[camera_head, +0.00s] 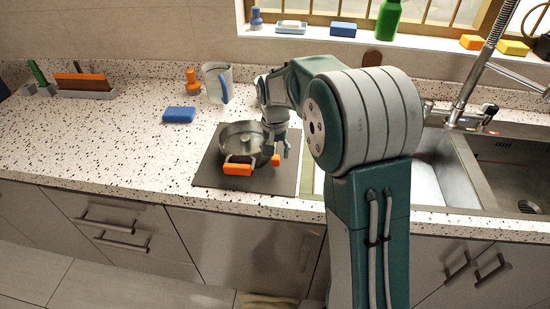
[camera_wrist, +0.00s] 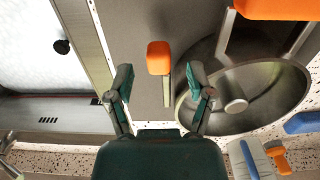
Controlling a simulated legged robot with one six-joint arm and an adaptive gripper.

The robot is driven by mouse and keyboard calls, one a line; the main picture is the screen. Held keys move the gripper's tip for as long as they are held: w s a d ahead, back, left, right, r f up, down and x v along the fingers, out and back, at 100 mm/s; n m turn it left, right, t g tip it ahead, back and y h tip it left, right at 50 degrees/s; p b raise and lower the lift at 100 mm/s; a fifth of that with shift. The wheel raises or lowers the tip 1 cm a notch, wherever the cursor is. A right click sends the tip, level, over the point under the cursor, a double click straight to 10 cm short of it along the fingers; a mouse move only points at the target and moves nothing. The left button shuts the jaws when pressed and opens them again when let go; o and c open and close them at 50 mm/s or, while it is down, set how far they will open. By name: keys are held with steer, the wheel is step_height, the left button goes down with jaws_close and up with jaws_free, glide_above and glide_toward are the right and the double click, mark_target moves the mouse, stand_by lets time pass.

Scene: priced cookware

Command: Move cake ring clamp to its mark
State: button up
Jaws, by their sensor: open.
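The cake ring clamp, which I take to be the round metal ring (camera_head: 233,135), sits on a dark square mat (camera_head: 208,170). A larger orange grip (camera_head: 237,170) juts from its front on metal arms. A smaller orange grip (camera_head: 276,160) is at its right; in the wrist view this grip (camera_wrist: 158,57) tips a thin metal bar. A round knob (camera_wrist: 236,105) shows inside the ring. My gripper (camera_head: 278,148) is open at the ring's right side. In the wrist view my gripper (camera_wrist: 160,80) has its fingers on either side of the bar, with gaps. No separate mark is clear.
The sink (camera_head: 455,165) lies right of the mat. The counter left of the mat is mostly free.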

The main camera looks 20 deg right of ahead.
steer(key=shift+f, duration=1.3)
jaws_close()
